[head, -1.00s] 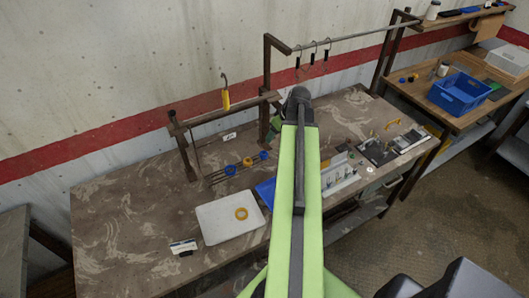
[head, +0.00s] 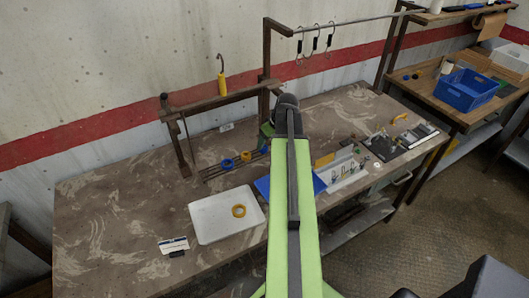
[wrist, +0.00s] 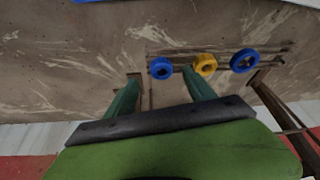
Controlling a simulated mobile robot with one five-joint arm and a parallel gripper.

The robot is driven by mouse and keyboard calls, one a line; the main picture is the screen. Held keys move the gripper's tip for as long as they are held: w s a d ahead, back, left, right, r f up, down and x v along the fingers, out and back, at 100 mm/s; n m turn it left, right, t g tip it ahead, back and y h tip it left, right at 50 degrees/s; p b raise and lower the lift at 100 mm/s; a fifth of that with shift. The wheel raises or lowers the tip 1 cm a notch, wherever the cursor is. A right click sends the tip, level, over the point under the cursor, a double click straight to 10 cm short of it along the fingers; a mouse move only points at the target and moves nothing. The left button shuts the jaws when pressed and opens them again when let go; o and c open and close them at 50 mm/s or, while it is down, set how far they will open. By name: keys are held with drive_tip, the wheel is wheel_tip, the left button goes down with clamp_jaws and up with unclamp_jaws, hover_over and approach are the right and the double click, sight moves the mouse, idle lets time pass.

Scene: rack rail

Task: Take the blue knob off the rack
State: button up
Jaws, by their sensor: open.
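Two blue ring-shaped knobs and a yellow one sit in a row on a low dark rack of thin rods (head: 212,171) on the table. In the wrist view one blue knob (wrist: 161,68) is at the left, the yellow knob (wrist: 205,65) in the middle and the other blue knob (wrist: 244,60) at the right. The head view shows a blue knob (head: 227,164) and the yellow knob (head: 246,156). My gripper (wrist: 163,88) is open and empty. The left blue knob appears between its green fingers, just past the tips; contact cannot be told. In the head view my arm mostly hides the gripper.
A white tray (head: 205,222) with a yellow ring (head: 239,211) lies in front of the rack. A dark rail frame (head: 215,102) with a yellow-handled hook (head: 222,88) stands behind. The table's left part is clear.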

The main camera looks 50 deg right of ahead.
drive_tip(key=b+x, duration=0.3)
drive_tip(key=x, duration=0.2)
drive_tip(key=shift+a+b, duration=0.15)
drive_tip(key=shift+b, duration=0.25)
drive_tip(key=shift+s+r, duration=0.1)
drive_tip(key=shift+r, duration=0.05)
clamp_jaws()
